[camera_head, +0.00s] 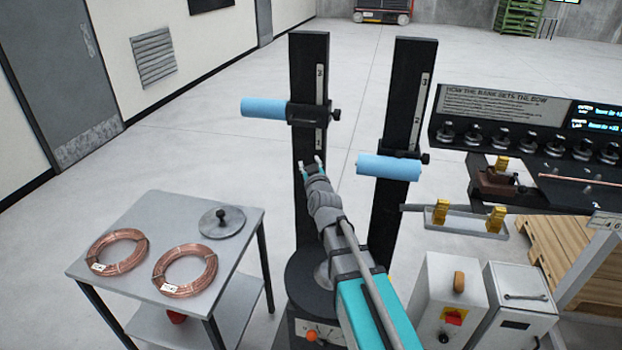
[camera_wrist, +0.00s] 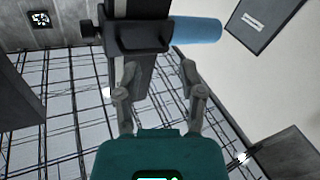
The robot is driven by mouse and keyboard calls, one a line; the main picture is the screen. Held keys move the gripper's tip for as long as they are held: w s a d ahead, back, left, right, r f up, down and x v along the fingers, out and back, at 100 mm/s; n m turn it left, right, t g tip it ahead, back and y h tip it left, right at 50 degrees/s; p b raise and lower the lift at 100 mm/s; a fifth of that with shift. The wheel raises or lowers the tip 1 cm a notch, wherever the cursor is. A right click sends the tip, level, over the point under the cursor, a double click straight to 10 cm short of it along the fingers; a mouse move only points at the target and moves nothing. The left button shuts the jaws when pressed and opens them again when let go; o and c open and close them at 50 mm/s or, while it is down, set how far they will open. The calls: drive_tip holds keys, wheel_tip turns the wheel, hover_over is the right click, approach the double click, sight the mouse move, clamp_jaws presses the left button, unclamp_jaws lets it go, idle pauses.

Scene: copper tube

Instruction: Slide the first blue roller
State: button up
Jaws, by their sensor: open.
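Two blue rollers are mounted on two black upright posts with number scales. The left blue roller (camera_head: 264,108) sits on a black sliding bracket (camera_head: 308,114) on the left post (camera_head: 308,70). The right blue roller (camera_head: 388,167) sits lower, on the right post (camera_head: 411,90). My gripper (camera_head: 313,166) is open and empty in front of the left post, below that bracket. In the wrist view, the open fingers (camera_wrist: 158,88) are apart, with the bracket (camera_wrist: 135,36) and a blue roller (camera_wrist: 197,30) beyond them. No contact shows.
A grey cart (camera_head: 150,284) with copper coils (camera_head: 185,270) and a round grey disc (camera_head: 222,221) stands at left. A black bench with a row of rollers (camera_head: 530,144) stands at right. Grey boxes (camera_head: 450,300) stand at lower right.

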drive_tip(key=shift+s+d+f+m+g+y+b, duration=0.2)
drive_tip(key=shift+f+m, duration=0.5)
drive_tip(key=shift+m, duration=2.05)
drive_tip(key=shift+s+a+f+m+g+y+b, duration=0.1)
drive_tip(key=shift+f+m+g+b, duration=0.45)
drive_tip(key=shift+m, duration=2.15)
drive_tip(key=shift+s+d+f+m+g+y+b, duration=0.15)
drive_tip(key=shift+f+m, duration=0.7)
drive_tip(key=shift+m, duration=1.9)
drive_tip(key=shift+a, duration=0.1)
drive_tip(key=m+t+h+p, duration=0.1)
drive_tip(key=m+t+p, duration=0.3)
drive_tip(key=m, duration=0.1)
approach(303, 122)
drive_tip(key=r+v, duration=0.1)
drive_tip(key=v, duration=0.2)
drive_tip(key=shift+s+a+f, duration=0.1)
drive_tip(key=shift+s+f, duration=0.1)
drive_tip(key=shift+f, duration=0.1)
drive_tip(key=shift+w, duration=0.15)
drive_tip(key=x, duration=0.4)
drive_tip(key=p+x, duration=0.1)
drive_tip(key=x, duration=0.4)
drive_tip(key=p+x, duration=0.1)
drive_tip(key=x, duration=0.3)
drive_tip(key=shift+w+f, duration=0.25)
drive_tip(key=shift+w, duration=0.1)
